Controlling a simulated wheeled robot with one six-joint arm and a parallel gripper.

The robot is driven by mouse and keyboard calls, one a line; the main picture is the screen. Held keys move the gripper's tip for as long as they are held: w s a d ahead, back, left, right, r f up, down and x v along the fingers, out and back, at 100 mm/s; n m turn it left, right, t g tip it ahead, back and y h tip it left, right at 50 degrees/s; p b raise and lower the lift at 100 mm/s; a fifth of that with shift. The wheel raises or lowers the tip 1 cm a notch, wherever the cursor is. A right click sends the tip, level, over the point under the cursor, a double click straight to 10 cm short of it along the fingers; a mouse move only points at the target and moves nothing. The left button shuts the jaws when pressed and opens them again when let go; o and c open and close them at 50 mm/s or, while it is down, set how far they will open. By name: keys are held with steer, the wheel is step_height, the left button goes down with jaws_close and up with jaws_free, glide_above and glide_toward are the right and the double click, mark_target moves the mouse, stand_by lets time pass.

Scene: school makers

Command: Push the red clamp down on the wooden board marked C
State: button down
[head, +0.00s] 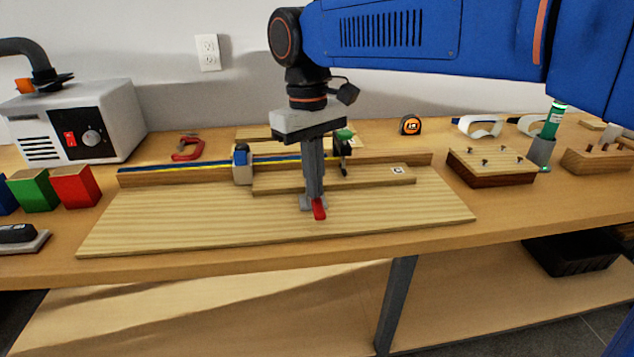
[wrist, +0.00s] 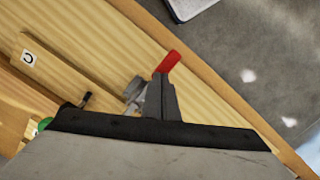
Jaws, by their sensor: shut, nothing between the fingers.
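A narrow wooden board (head: 350,183) lies along a larger wooden base board (head: 150,222). Its white label is readable as C in the wrist view, where the board (wrist: 60,75) also shows. A toggle clamp with a red handle (head: 319,209) sits at the narrow board's front edge. In the wrist view the red handle (wrist: 168,62) points away from the grey metal clamp body (wrist: 132,93). My gripper (head: 314,194) points down, shut and empty, right at the clamp. Its fingers (wrist: 160,80) overlap the handle's base; I cannot tell whether they touch. They partly hide the clamp.
A blue-and-yellow rail with a blue stop (head: 241,165) runs behind the narrow board. A red C-shaped clamp (head: 188,149) lies at the back left. Coloured blocks (head: 75,187) stand left, a wooden block with pegs (head: 490,167) right. The base board's front strip is clear.

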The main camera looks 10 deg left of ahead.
steer(key=shift+f, duration=0.25)
steer(key=shift+w+a+r, duration=0.3)
steer(key=shift+w+a, duration=0.2)
steer(key=shift+a, duration=0.05)
steer(key=shift+w+a+r, duration=0.25)
steer(key=shift+w+a, duration=0.25)
steer(key=shift+a, duration=0.05)
steer(key=shift+r, duration=0.1)
step_height(320, 180, up, 17)
steer(key=w+a, duration=0.1)
steer(key=shift+a, duration=0.15)
